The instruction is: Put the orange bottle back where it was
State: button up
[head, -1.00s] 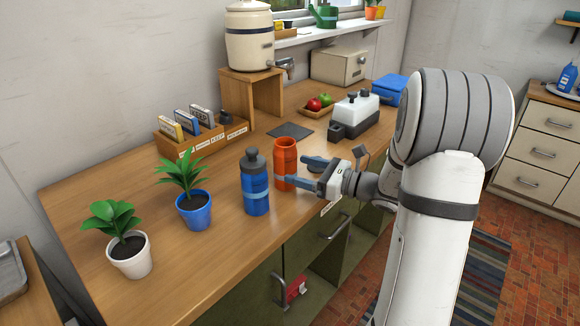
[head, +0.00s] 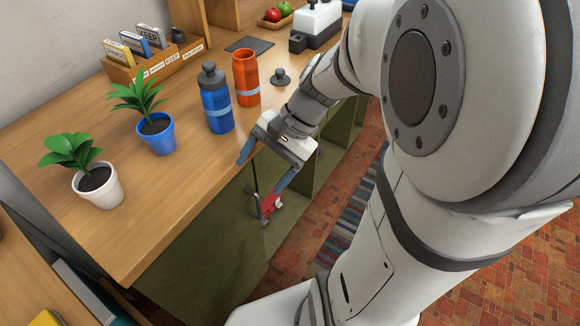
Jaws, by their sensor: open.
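The orange bottle (head: 245,78) stands upright on the wooden counter, with its top open and no cap on it. A dark grey cap-like piece with a knob (head: 281,77) lies on the counter just to its right. The blue bottle (head: 216,98) with a grey cap stands upright to its left. My gripper (head: 258,180) is open, its blue fingers pointing down in front of the counter's front edge. It is apart from the orange bottle, and I see nothing held between the fingers. A small red object (head: 268,206) shows by the right fingertip; whether they touch is unclear.
Two potted plants, one in a blue pot (head: 157,136) and one in a white pot (head: 100,188), stand at the left. A wooden box of labelled packs (head: 155,66) and a dark mat (head: 249,44) lie behind. A grey-white appliance (head: 316,24) stands further right. Green cabinets (head: 215,215) are below.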

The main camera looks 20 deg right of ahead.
jog(key=s+d+n+h, duration=0.1)
jog(key=n+h, duration=0.1)
jog(key=n, duration=0.1)
jog(key=s+d+n+t+h, duration=0.1)
jog(key=n+h, duration=0.1)
jog(key=n, duration=0.1)
jog(key=s+d+r+n+t+h, duration=0.1)
jog(key=d+n+h, duration=0.1)
jog(key=n+h, duration=0.1)
jog(key=shift+s+n, duration=0.3)
jog(key=shift+s, duration=0.1)
